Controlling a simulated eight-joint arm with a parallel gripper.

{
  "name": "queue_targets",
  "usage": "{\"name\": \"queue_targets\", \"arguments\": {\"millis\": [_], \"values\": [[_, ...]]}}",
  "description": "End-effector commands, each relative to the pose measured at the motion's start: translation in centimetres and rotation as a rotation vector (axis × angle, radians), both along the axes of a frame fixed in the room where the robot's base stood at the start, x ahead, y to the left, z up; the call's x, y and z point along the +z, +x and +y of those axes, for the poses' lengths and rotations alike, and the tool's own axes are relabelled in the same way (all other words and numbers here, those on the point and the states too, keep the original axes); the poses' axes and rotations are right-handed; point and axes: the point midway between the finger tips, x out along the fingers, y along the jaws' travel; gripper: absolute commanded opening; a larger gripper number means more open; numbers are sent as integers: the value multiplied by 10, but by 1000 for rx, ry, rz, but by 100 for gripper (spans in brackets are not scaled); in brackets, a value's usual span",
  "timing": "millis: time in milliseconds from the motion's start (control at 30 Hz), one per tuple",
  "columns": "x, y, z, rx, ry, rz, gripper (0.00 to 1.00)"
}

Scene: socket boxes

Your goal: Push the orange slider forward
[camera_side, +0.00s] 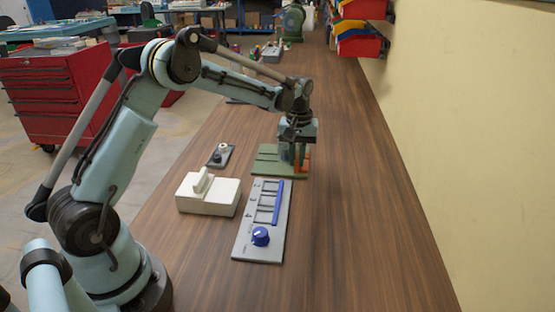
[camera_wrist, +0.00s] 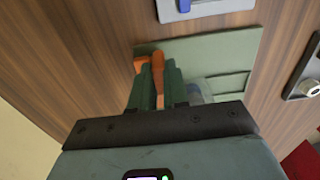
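The orange slider (camera_side: 305,164) stands at the right end of a flat green socket box (camera_side: 268,162) on the wooden table. In the wrist view the slider's orange handle (camera_wrist: 157,72) shows between my two fingers, with another bit of orange just left of them. My gripper (camera_side: 296,150) points down over the right part of the green box. In the wrist view my gripper (camera_wrist: 158,82) has its fingers close on both sides of the handle and appears shut on it. The slider's lower part is hidden by the fingers.
A grey panel (camera_side: 245,240) with a blue knob and blue bar lies in front of the green box. A white box (camera_side: 225,195) with a raised handle and a small dark socket piece (camera_side: 220,156) stand to the left. The table is clear to the right.

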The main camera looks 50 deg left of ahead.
Motion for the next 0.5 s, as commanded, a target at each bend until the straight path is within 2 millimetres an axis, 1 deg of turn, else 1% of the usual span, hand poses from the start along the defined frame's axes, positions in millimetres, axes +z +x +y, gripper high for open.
{"name": "queue_targets", "arguments": {"millis": [367, 500], "values": [[0, -1, 1, 1, 0, 0, 0], [-1, -11, 12, 3, 0, 0, 0]]}}
